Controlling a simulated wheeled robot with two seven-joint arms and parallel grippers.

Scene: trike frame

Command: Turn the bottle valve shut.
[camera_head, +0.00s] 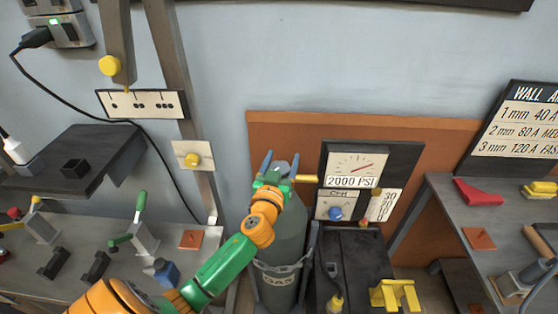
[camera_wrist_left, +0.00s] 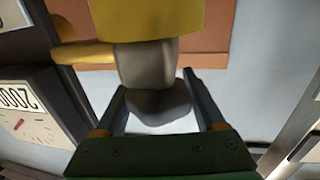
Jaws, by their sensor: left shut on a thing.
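The dark green gas bottle (camera_head: 290,242) stands upright against the orange-brown board, strapped near its lower part. Its valve has a yellow body (camera_wrist_left: 146,18) with a yellow side outlet (camera_head: 306,178) pointing right in the head view. A grey knob (camera_wrist_left: 158,104) sits on the valve's grey stem. My left gripper (camera_head: 280,162) is at the top of the bottle, its fingers on either side of the knob, shut on it. The knob also shows between the fingers in the head view (camera_head: 280,168). My right gripper is in neither view.
A gauge panel (camera_head: 354,168) reading 2000 PSI stands close right of the valve. A blue knob (camera_head: 335,213) is below it. A black welder box (camera_head: 352,256) stands right of the bottle. A workbench (camera_head: 207,243) with clamps lies left.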

